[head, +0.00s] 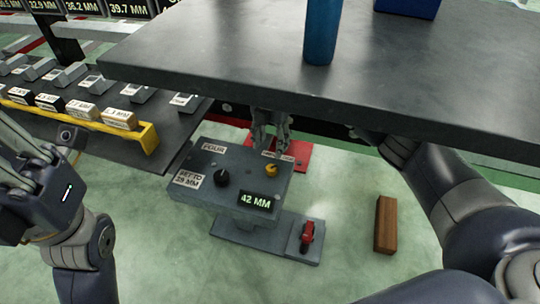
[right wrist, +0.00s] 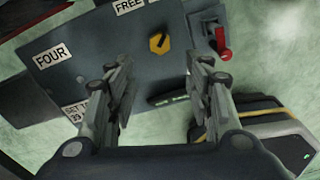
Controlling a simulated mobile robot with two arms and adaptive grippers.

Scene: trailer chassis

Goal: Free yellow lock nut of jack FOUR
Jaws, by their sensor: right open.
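Jack FOUR is a grey box (head: 205,160) on the green floor, labelled FOUR, with a set label and a display (head: 256,201) reading 42 MM. Its yellow lock nut (head: 271,170) sits on the top face near the far right; it also shows in the right wrist view (right wrist: 159,43), with a dark pointer mark. A black knob (head: 221,178) is left of it. My right gripper (head: 270,143) is open and empty, just beyond the nut, under the table edge. In the right wrist view its fingers (right wrist: 160,78) are spread, with the nut ahead between them. My left arm is at the left edge; its fingers are unclear.
A dark table (head: 330,95) overhangs behind the jack, with a blue cylinder (head: 322,30) on it. A red lever (head: 307,234) stands on the jack's foot. A brown block (head: 385,224) lies on the floor. A rack (head: 148,138) with labelled blocks is at left.

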